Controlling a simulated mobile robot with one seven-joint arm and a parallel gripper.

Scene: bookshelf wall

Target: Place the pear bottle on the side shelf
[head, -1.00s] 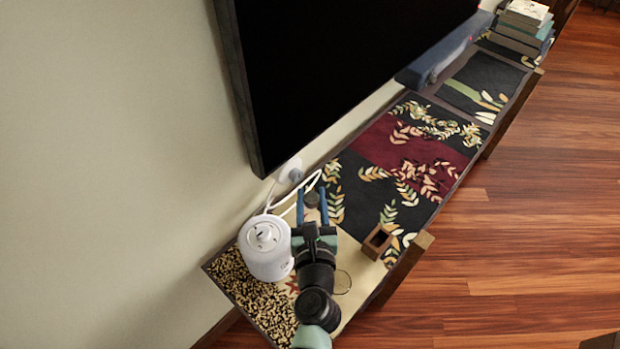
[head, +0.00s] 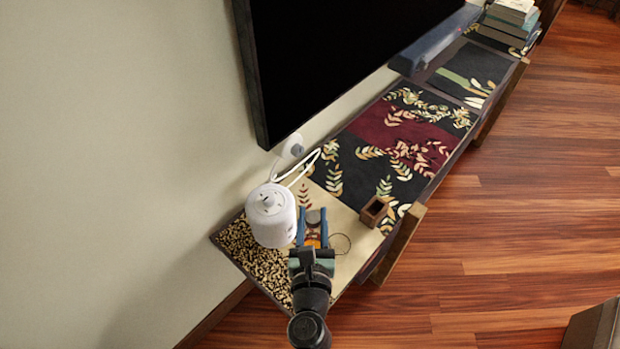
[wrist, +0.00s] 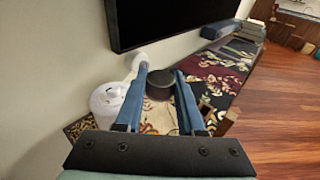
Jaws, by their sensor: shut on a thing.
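My gripper (head: 313,214) is over the near end of a long low cabinet (head: 340,262). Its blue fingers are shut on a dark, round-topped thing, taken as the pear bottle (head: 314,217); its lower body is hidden. In the wrist view the pear bottle (wrist: 159,84) shows as a dark round shape between the fingertips of my gripper (wrist: 161,74). I cannot tell from these frames whether it touches the cabinet top. No shelf is clearly recognisable as the side shelf.
A white lidded appliance (head: 270,215) with a cable stands close left of my gripper. A small brown wooden box (head: 375,212) is at its right. A large dark screen (head: 340,60) hangs above the cabinet. Books (head: 508,25) are stacked at the far end. Furniture (head: 597,325) shows at bottom right.

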